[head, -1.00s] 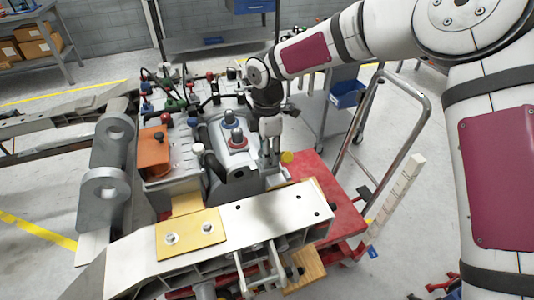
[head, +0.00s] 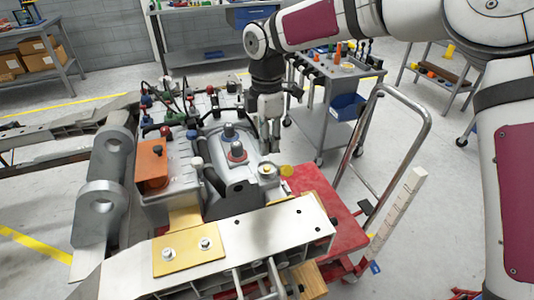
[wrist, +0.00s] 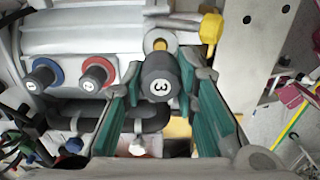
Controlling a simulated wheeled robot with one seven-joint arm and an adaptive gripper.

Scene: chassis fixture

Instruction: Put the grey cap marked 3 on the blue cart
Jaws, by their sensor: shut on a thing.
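The grey cap marked 3 (wrist: 160,84) is held between the green-padded fingers of my gripper (wrist: 163,100) in the wrist view, its number facing the camera. In the head view my gripper (head: 270,146) points down above the right end of the grey housing. A pale port with a brass-coloured centre (head: 267,170) lies bare just below it. The cap is hard to make out in the head view. A grey-blue cart (head: 322,100) with tools on top and a blue bin on its side stands behind and right of my gripper; it is the likely blue cart.
Two dark caps, one with a blue ring (head: 229,132) and one with a red ring (head: 237,153), sit on the housing. A yellow knob (head: 287,171) is beside the port. A red trolley (head: 335,205) with a tall metal handle (head: 418,110) stands at right.

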